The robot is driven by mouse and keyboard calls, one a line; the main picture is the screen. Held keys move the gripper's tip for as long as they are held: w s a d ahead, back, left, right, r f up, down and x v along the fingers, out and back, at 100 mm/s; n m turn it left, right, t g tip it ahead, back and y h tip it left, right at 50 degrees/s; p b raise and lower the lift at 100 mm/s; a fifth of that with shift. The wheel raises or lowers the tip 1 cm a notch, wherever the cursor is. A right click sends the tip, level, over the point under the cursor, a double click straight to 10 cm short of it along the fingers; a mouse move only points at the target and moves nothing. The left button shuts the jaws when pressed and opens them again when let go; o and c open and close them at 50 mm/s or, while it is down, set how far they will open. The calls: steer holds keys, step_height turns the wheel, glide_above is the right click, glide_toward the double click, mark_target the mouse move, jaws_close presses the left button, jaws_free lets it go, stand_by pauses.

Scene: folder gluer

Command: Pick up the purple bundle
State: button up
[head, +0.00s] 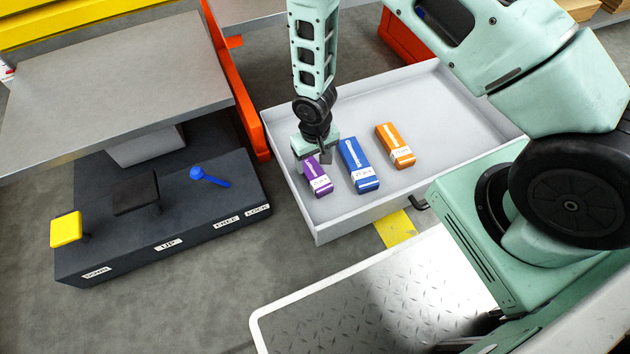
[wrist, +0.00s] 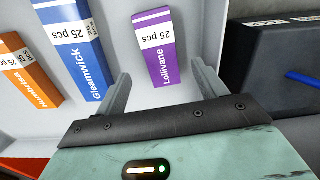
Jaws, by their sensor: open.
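The purple bundle (head: 318,176) lies in the light grey open tray, at the left of a row of bundles. In the wrist view the purple bundle (wrist: 154,48) has a white "25 pcs" band and the name "Lollivane". My gripper (head: 314,158) is above its far end in the head view and hides part of it. In the wrist view my gripper (wrist: 162,85) is open, with one finger on each side of the bundle's line. The bundle appears beyond the fingertips, and I see no contact.
A blue bundle (head: 358,166) lies close to the right of the purple one, and an orange bundle (head: 396,146) farther right. The tray (head: 462,100) has raised walls and free floor at right. A dark pedal box (head: 190,222) with a blue lever stands left.

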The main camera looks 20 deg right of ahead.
mark_target(315, 174)
steer(key=shift+s+f+b, duration=0.2)
steer(key=shift+f+b, duration=2.15)
steer(key=shift+f, duration=1)
steer(key=shift+r, duration=0.1)
steer(key=c, duration=1.1)
